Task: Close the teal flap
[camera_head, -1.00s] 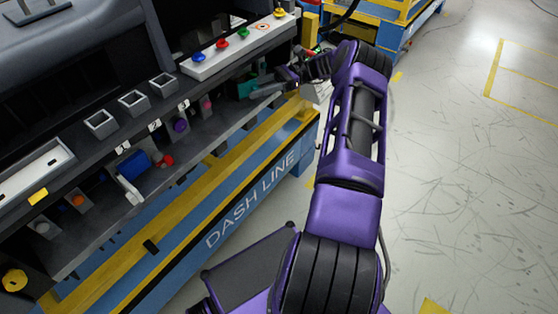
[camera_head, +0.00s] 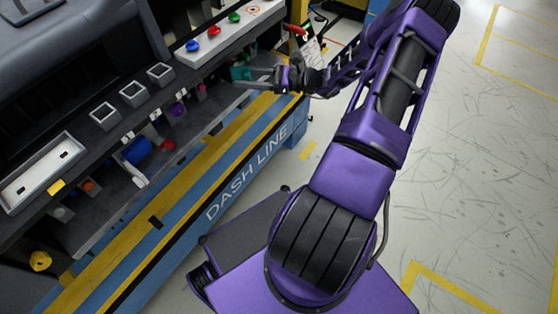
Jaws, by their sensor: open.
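The teal flap (camera_head: 240,73) shows as a small teal patch at the far right end of the dashboard module's lower ledge. My gripper fingers hide part of it, and its angle is too small to tell. My gripper (camera_head: 253,78) reaches in from the right with its fingers pointing left, open and empty. Its fingertips overlap the flap's edge in the picture. I cannot tell if they touch it.
A light panel (camera_head: 225,35) with coloured buttons sits above the flap. Square sockets (camera_head: 133,94), a blue cylinder (camera_head: 137,150) and a purple knob (camera_head: 177,109) lie to the left. The yellow and blue bench rail (camera_head: 215,160) runs below. The floor at right is open.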

